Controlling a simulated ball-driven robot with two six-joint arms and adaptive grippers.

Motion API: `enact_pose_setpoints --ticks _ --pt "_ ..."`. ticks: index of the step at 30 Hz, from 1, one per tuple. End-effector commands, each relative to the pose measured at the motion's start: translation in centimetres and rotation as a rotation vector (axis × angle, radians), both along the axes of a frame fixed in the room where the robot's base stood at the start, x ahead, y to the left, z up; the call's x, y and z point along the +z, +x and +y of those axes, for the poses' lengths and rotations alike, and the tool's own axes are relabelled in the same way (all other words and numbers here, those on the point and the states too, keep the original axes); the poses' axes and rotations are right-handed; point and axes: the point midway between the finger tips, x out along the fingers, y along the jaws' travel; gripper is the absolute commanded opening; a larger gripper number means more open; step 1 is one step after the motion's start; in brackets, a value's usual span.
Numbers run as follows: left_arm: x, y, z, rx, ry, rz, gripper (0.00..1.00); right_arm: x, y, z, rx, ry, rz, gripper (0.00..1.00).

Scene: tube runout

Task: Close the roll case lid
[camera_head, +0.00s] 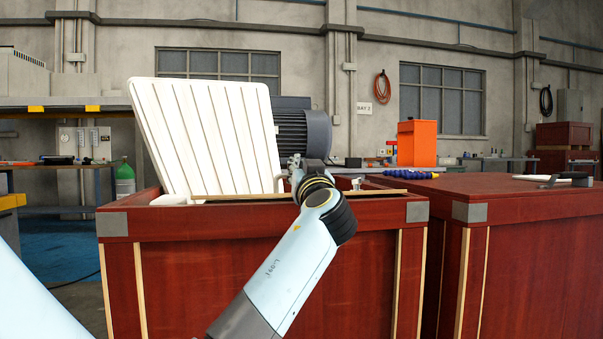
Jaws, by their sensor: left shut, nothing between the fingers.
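A white ribbed panel (207,135), which looks like the roll case lid, stands raised above the red wooden crate (270,275) and leans to the left. Its lower edge meets the crate's top area behind the front rim; the hinge and the case body are hidden. My left gripper (296,165) is at the lower right edge of the panel, above the crate's rim. It is shut and empty. Whether it touches the panel I cannot tell. My right gripper is not in view.
A grey finned motor (302,130) sits behind the gripper. A second red crate (530,265) stands close on the right, with a black-handled tool (567,178) on top. An orange box (417,143) and a blue beaded item (405,173) stand farther back.

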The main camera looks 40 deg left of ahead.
Motion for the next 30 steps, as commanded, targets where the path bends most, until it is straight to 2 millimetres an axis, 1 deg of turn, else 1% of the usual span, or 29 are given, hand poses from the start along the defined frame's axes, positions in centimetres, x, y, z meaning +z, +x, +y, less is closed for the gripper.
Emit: enact_pose_setpoints --ticks 1,6,13,24,27,30 --pt "-0.3 0.0 -0.1 0.000 -0.001 0.001 0.00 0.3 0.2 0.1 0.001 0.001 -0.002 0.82" --pt "-0.5 -0.2 -0.2 0.000 -0.001 0.000 0.00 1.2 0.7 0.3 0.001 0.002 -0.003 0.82" --pt "-0.6 -0.2 -0.2 0.000 -0.001 0.001 0.00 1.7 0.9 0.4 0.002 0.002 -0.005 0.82" --pt "-0.5 -0.2 -0.2 0.000 -0.001 0.001 0.00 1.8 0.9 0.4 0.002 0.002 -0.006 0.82" --pt "-0.1 -0.2 -0.2 0.000 -0.001 -0.001 0.00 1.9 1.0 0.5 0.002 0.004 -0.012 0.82" --pt "0.9 0.0 -0.1 -0.003 0.000 -0.002 0.00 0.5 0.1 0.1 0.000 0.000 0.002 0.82"
